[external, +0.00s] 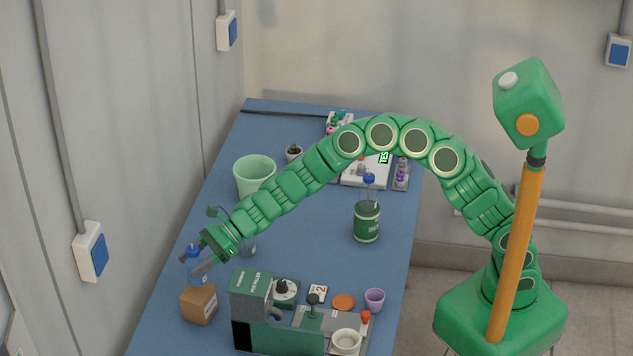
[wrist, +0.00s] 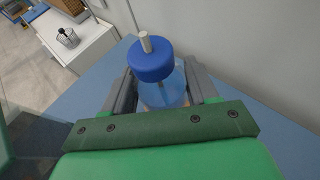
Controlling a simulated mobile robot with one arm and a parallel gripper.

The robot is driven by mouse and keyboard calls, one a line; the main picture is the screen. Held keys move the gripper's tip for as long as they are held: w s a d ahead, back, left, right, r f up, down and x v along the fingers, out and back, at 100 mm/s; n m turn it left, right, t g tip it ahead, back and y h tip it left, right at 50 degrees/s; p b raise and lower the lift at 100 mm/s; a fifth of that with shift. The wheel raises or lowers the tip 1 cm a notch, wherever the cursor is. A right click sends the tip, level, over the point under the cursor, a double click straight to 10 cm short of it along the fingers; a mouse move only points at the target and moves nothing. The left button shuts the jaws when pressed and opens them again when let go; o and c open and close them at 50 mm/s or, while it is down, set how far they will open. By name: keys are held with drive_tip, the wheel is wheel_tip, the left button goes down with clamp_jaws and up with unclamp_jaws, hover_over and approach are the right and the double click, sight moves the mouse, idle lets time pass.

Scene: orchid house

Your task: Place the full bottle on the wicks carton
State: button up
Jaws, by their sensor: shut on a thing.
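My gripper (external: 205,262) is shut on a clear bottle with a blue cap (external: 194,251). In the wrist view the bottle (wrist: 178,88) stands between the two grey fingers (wrist: 160,95), cap toward the camera, with bluish contents. In the external view the bottle looks roughly upright, right over the brown wicks carton (external: 199,304) at the table's left edge. Its base is close to the carton's top; I cannot tell whether they touch. The fingers hide part of the bottle. The carton is mostly hidden in the wrist view.
A green potting machine (external: 252,312) stands just right of the carton. A pale green pot (external: 255,177) and a green-labelled container with a blue-capped top (external: 367,222) stand farther back. A purple cup (external: 375,300) is at the right. The wall runs along the table's left side.

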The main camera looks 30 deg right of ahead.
drive_tip(key=shift+w+a+f, duration=0.2)
drive_tip(key=shift+a+f, duration=0.1)
drive_tip(key=shift+f, duration=1.55)
drive_tip(key=shift+f, duration=0.1)
drive_tip(key=o, duration=1.1)
drive_tip(key=shift+o, duration=0.2)
drive_tip(key=shift+d+r, duration=0.2)
drive_tip(key=shift+d, duration=0.05)
drive_tip(key=v, duration=1.1)
drive_tip(key=shift+d, duration=0.3)
